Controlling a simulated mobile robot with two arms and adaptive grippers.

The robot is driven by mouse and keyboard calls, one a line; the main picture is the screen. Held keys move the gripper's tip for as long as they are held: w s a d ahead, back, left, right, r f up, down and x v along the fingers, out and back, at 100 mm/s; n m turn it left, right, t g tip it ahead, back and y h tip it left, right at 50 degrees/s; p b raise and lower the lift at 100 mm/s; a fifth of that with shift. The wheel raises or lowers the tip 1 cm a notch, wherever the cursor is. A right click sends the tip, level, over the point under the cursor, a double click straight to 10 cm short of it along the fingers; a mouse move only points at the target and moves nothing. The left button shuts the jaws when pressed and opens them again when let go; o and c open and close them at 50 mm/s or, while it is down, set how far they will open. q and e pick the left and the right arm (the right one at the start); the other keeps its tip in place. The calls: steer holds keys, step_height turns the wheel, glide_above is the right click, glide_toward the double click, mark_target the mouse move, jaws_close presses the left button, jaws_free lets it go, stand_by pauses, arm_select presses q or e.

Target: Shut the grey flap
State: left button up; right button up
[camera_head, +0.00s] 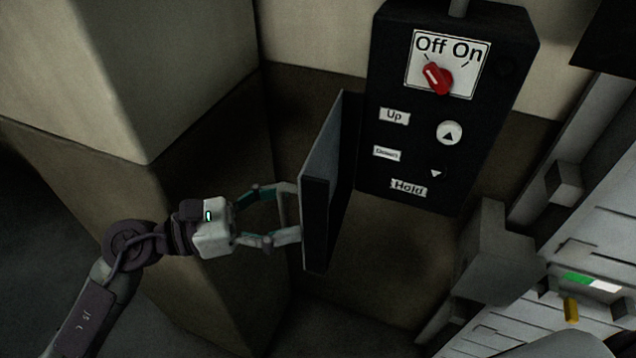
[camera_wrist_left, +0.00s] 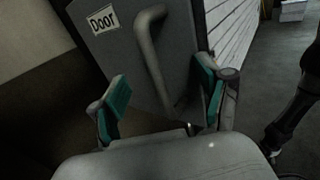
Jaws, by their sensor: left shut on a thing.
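The grey flap (camera_head: 330,172) stands open at the left side of the black control box (camera_head: 402,150), jutting out toward me. Its outer face shows in the left wrist view (camera_wrist_left: 185,62) with a "Door" label (camera_wrist_left: 102,19) and a grey bar handle (camera_wrist_left: 153,62). My left gripper (camera_head: 290,211) is at the flap's outer face with its two fingers on either side of the handle. The wrist view shows the handle between the teal pads; the exact contact is hard to see. My right gripper is not in view.
The box carries a red Off/On knob (camera_head: 438,79), an up button (camera_head: 449,132) and a down button (camera_head: 436,172). A beige pillar (camera_head: 130,80) stands close behind my left arm. Pale machinery (camera_head: 590,230) fills the right.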

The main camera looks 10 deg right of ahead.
arm_select(q)
steer(key=shift+o, duration=0.2)
steer(key=shift+w+r, duration=0.1)
steer(key=s+d+n+t+p, duration=0.1)
steer(key=d+p, duration=0.1)
steer(key=p, duration=0.1)
steer(key=s+d+n+t+p, duration=0.1)
steer(key=s+d+t+p, duration=0.1)
steer(key=p, duration=0.2)
steer(key=s+d+t+p, duration=0.1)
steer(key=s+d+p, duration=0.1)
steer(key=p, duration=0.1)
steer(key=shift+s+d+r+n+y, duration=0.15)
steer(key=shift+d+r+n+y, duration=0.15)
steer(key=shift+r+n, duration=0.1)
steer(key=shift+c, duration=0.7)
steer(key=shift+s+d+f+t+p, duration=0.2)
steer(key=shift+t+p, duration=0.1)
steer(key=shift+p, duration=0.25)
steer(key=shift+c, duration=0.3)
steer(key=shift+s+d+f, duration=0.1)
steer(key=shift+f, duration=0.05)
steer(key=shift+c, duration=0.4)
steer(key=shift+f, duration=0.1)
steer(key=shift+c, duration=0.2)
